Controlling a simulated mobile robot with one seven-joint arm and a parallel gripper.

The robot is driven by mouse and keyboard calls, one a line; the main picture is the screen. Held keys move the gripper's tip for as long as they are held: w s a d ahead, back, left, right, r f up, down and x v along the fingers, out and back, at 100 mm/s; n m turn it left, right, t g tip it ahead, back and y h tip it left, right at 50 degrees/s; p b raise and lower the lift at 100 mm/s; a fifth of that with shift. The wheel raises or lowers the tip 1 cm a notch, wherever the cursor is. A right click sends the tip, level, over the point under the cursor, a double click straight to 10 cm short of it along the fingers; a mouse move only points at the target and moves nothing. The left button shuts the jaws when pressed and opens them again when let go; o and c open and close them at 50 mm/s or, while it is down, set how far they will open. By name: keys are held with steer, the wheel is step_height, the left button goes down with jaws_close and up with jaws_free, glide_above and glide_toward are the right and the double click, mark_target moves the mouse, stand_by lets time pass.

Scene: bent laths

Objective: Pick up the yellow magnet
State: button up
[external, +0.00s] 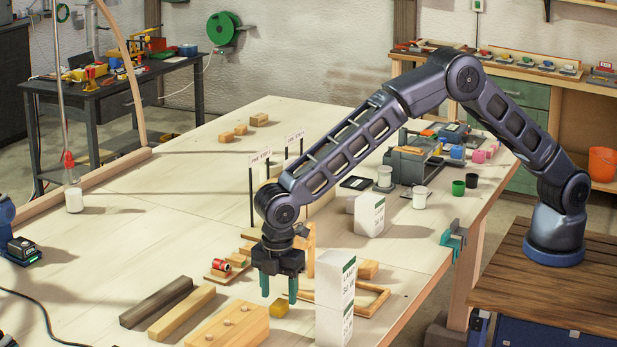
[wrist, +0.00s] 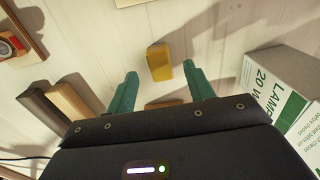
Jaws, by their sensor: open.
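The yellow magnet (external: 279,308) is a small rounded yellow block lying on the pale wooden table. It also shows in the wrist view (wrist: 159,60), just beyond the gap between my fingertips. My gripper (external: 279,292) points down with its two green fingers spread and nothing between them. In the external view it is above and slightly behind the magnet. No contact shows.
White lamp boxes (external: 334,292) stand close to the right of the magnet; they also show in the wrist view (wrist: 282,75). A wooden block with holes (external: 228,328) and wooden bars (external: 182,311) lie to the left. A wooden frame (external: 372,300) lies behind the boxes.

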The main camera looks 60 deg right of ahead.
mark_target(279, 302)
steer(key=shift+f, duration=1.6)
steer(key=c, duration=1.1)
steer(key=shift+r, duration=0.1)
steer(key=shift+c, duration=0.2)
